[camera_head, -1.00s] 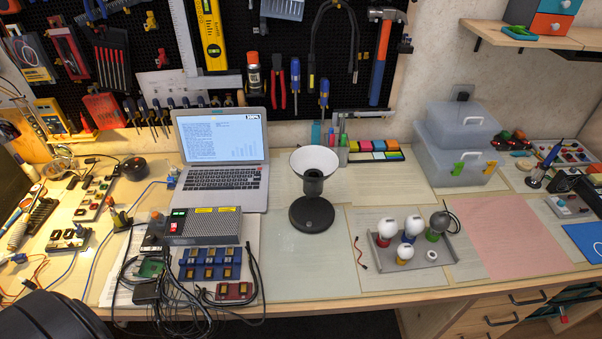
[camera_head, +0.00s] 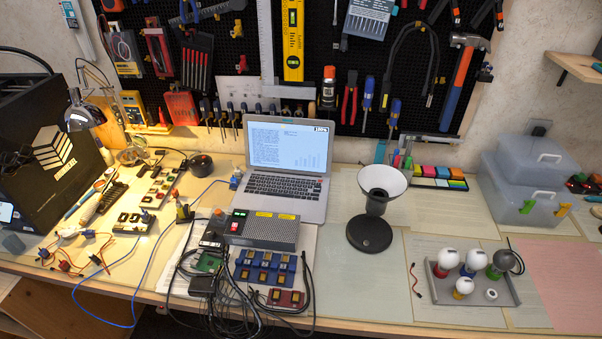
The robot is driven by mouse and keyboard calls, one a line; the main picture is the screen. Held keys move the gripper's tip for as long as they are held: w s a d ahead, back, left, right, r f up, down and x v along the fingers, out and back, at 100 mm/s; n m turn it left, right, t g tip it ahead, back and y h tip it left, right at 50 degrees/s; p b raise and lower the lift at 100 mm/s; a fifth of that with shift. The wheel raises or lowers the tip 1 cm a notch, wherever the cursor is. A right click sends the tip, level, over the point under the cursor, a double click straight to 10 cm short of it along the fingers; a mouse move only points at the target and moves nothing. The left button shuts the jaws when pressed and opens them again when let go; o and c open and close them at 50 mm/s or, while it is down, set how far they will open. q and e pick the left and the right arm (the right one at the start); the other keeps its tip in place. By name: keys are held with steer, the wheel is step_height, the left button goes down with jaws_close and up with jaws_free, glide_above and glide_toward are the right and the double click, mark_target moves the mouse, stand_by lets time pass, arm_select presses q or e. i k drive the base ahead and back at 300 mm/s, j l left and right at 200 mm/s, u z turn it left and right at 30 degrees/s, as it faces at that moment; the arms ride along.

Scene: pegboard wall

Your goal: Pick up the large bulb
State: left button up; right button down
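A grey tray (camera_head: 515,297) lies on the right part of the bench and holds several bulbs. One bulb (camera_head: 447,258) has a white globe and a red base. A second white bulb (camera_head: 476,260) stands beside it. A smaller-looking white bulb (camera_head: 463,285) with a yellow base is in front. A dark grey round bulb (camera_head: 507,261) with a green base is at the tray's right. Which bulb is the largest is hard to tell at this size. Neither of my grippers is in view.
A black lamp with a white shade (camera_head: 382,181) stands left of the tray. A laptop (camera_head: 288,185), a power box (camera_head: 262,229) and loose cables fill the middle. Clear plastic boxes (camera_head: 525,195) stand behind the tray. A black computer case (camera_head: 50,150) is at the left.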

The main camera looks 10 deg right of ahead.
mark_target(476, 258)
steer(key=l+u, duration=0.2)
steer(key=u, duration=0.2)
steer(key=l+u, duration=0.15)
steer(key=u, duration=0.2)
steer(key=k+l+u, duration=0.1)
steer(key=u, duration=0.3)
steer(key=k+l+u, duration=0.1)
steer(key=u, duration=0.25)
steer(key=k+l, duration=3)
steer(key=l, duration=0.25)
